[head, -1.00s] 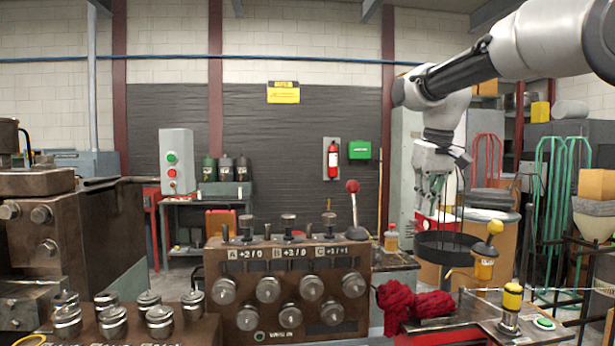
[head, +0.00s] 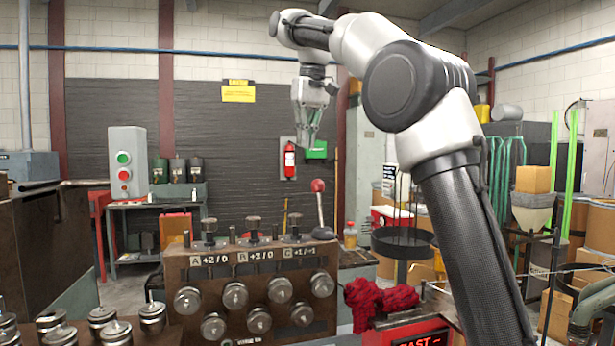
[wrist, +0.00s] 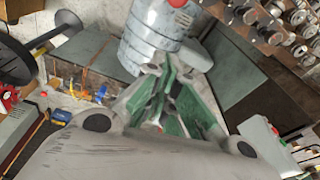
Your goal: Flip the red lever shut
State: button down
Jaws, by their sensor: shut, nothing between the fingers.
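The red lever (head: 318,186) is a red ball on a thin metal rod, at the right end of the control block. It stands nearly upright, leaning slightly left. In the wrist view a red ball (wrist: 178,3), apparently its knob, is cut by the top edge. My gripper (head: 311,146) points down above the lever in the head view, with a visible gap over the ball. Its fingers are shut and empty; they also show in the wrist view (wrist: 160,122). I cannot tell the gripper's depth relative to the lever.
The brown control block (head: 180,262) carries several knobs and upright plungers beside the lever. A red cloth (head: 380,302) lies to its right. A dark round tray (head: 402,243) stands behind. My arm covers part of the right side.

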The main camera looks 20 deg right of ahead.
aim_at(320, 200)
notch_tip(320, 200, down, 9)
jog(key=s, duration=0.2)
jog(key=shift+s+d, duration=0.15)
jog(key=shift+s, duration=0.1)
dwell(0.3)
